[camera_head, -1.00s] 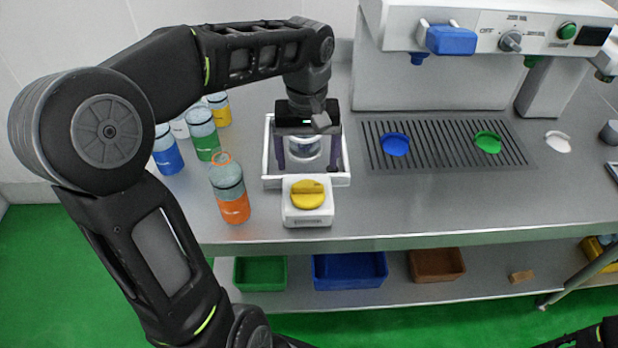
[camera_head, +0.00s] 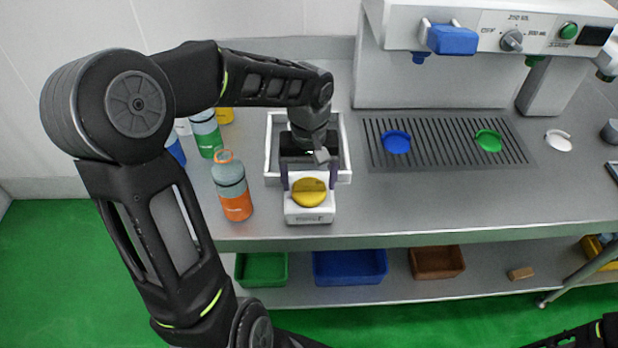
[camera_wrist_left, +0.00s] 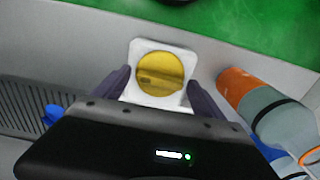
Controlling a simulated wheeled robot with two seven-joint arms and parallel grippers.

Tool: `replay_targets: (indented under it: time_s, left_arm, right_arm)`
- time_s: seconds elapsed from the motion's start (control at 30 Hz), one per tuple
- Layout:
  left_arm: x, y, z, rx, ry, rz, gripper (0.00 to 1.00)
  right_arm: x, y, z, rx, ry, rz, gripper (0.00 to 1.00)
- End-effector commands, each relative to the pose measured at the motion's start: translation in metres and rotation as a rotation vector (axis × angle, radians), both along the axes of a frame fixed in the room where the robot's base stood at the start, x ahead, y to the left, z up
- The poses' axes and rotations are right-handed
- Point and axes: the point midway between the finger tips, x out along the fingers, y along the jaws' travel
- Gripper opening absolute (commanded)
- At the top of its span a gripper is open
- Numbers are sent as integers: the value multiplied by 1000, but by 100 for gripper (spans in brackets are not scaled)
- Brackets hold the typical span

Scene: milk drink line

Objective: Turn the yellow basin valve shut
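The yellow basin valve (camera_head: 309,192) is a round knob on a white block (camera_head: 309,216) at the front of the white basin (camera_head: 344,166). In the left wrist view the yellow knob (camera_wrist_left: 160,74) shows its raised grip bar, which runs roughly across the picture. My left gripper (camera_head: 309,184) is open above the valve. Its two fingers stand on either side of the white block in the left wrist view (camera_wrist_left: 158,88), with nothing held between them. I cannot tell the exact height of the fingertips. My gripper hides much of the basin's inside. My right gripper is not in view.
An orange-and-grey bottle (camera_head: 233,190) stands close to the left of the valve, with several more bottles behind it. The drink machine (camera_head: 435,75) and its drip grate (camera_head: 440,143) are to the right. The counter's front edge is just before the valve.

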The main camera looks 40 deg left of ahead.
Motion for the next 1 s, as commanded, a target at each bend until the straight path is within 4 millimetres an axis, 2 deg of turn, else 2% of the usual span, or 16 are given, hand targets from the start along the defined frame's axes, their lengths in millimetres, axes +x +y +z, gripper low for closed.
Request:
replay_targets:
  time_s: [0.07, 0.7, 1.0]
  left_arm:
    - [0, 0, 0, 0, 0, 0, 73]
    - [0, 0, 0, 0, 0, 0, 21]
    - [0, 0, 0, 0, 0, -24, 21]
  right_arm:
    - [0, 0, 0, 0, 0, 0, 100]
    - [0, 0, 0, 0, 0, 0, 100]
    - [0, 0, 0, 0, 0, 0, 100]
